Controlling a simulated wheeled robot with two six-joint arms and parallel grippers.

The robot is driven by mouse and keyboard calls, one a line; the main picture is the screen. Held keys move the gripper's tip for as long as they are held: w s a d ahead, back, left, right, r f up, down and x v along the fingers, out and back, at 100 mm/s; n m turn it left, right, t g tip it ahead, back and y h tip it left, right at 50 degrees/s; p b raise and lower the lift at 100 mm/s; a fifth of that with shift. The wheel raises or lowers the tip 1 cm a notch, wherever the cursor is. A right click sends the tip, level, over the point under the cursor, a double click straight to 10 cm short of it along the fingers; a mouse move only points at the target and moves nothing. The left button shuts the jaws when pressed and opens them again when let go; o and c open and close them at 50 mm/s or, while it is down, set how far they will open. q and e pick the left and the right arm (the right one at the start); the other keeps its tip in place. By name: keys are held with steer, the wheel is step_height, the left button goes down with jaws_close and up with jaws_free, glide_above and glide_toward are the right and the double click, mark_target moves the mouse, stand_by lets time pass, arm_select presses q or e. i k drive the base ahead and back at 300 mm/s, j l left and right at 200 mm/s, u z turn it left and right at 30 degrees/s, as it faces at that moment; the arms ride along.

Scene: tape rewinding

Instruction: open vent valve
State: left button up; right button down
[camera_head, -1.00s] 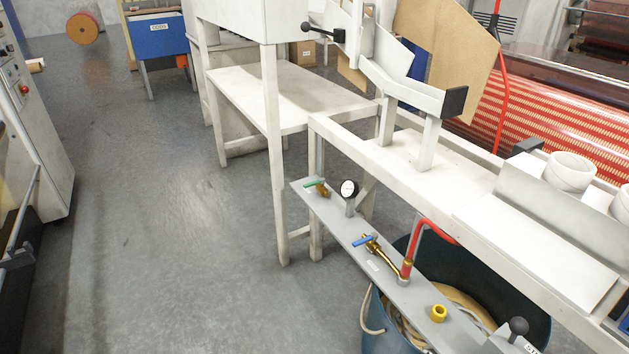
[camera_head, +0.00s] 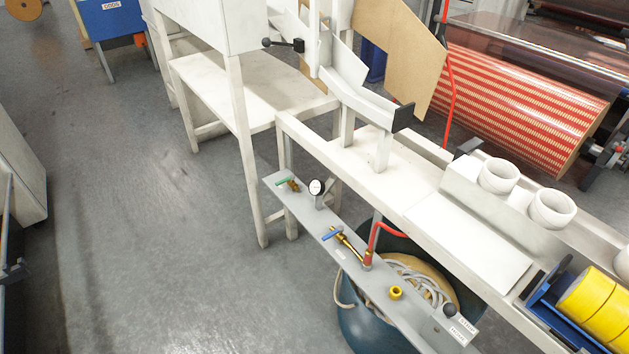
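A grey valve shelf (camera_head: 325,247) runs diagonally along the front of the white bench. At its far end is a small brass valve with a green handle (camera_head: 286,181), beside a round pressure gauge (camera_head: 317,188). I cannot read which valve is the vent. A yellow fitting (camera_head: 395,293) and a black knob (camera_head: 450,311) sit nearer the shelf's near end. Neither of my grippers is in view.
A dark teal bin (camera_head: 370,331) with coiled hose stands under the shelf. The white bench (camera_head: 345,160) carries white rolls (camera_head: 498,175) and a blue holder with yellow tape (camera_head: 590,303). A white table (camera_head: 215,85) stands behind. The grey floor at left is clear.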

mark_target(292, 176)
steer(key=i+j+z, duration=0.2)
steer(key=z, duration=0.3)
steer(key=i+j+z, duration=0.1)
steer(key=j+z, duration=1)
steer(key=j, duration=1.2)
steer(key=j+z, duration=0.15)
steer(key=j, duration=1.15)
